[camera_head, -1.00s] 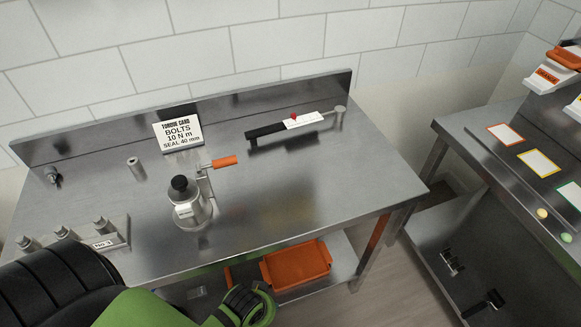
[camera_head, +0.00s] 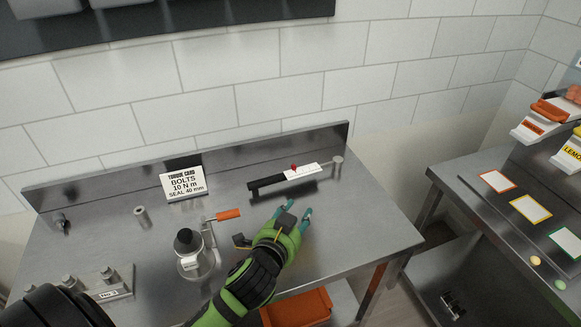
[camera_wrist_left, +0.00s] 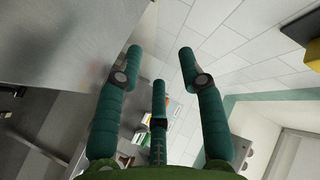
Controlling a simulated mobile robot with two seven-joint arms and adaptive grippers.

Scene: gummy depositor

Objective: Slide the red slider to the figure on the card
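The red slider (camera_head: 293,167) sits on the white scale of a tool (camera_head: 283,178) with a black handle, lying near the back of the steel bench. The scale's marks are too small to read. The torque card (camera_head: 183,184) leans upright at the back left and reads "BOLTS 10 N m, SEAL 40 mm". My left gripper (camera_head: 299,208) is over the bench in front of the tool, apart from it. Its fingers are spread and empty; they also show open in the left wrist view (camera_wrist_left: 160,70). My right gripper is not in view.
A pump-like device (camera_head: 191,255) with an orange handle (camera_head: 228,214) stands left of my gripper. A peg block (camera_head: 105,287) is at the front left and a small cylinder (camera_head: 141,215) behind it. The bench's back wall (camera_head: 240,155) rises close behind the tool. The bench's right part is clear.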

